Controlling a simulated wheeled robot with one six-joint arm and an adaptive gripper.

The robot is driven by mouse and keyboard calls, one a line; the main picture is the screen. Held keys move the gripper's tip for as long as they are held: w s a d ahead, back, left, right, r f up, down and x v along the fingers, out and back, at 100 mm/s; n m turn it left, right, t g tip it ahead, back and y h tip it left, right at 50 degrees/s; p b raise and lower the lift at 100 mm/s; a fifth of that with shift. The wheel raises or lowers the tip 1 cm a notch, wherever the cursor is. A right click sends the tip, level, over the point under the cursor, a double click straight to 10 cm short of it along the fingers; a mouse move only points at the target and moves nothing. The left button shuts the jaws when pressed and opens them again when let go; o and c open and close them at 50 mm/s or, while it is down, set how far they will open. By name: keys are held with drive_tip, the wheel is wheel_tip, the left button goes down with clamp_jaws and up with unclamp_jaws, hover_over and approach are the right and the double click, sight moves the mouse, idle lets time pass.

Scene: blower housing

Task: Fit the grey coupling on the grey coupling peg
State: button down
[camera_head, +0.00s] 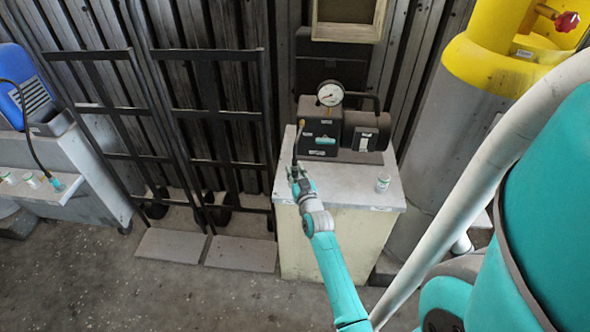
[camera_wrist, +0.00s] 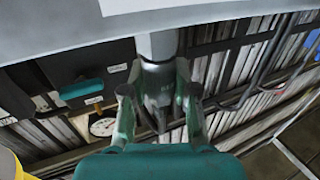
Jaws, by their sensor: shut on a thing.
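My gripper (camera_head: 297,177) is at the left front corner of the cabinet top, where a dark hose (camera_head: 295,148) comes down to it. It also shows in the wrist view (camera_wrist: 158,100), its fingers closed around a dark grey part, which I take as the grey coupling (camera_wrist: 158,82). A light grey cylinder (camera_wrist: 160,45), seemingly the grey coupling peg, lies in line between that part and the cabinet top (camera_wrist: 220,22). I cannot tell whether the two are touching, or how far one overlaps the other. The fingers hide much of the coupling.
A black pump with a gauge (camera_head: 328,93) stands at the back of the cabinet top (camera_head: 345,190). A small white, green-banded cylinder (camera_head: 383,183) stands at the right. Two hand trucks (camera_head: 210,110) lean at the left. A yellow-topped cylinder (camera_head: 495,45) stands right.

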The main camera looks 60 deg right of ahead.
drive_tip(key=shift+f, duration=0.75)
drive_tip(key=c, duration=0.8)
unclamp_jaws()
drive_tip(key=shift+f, duration=0.1)
drive_tip(key=v, duration=1.2)
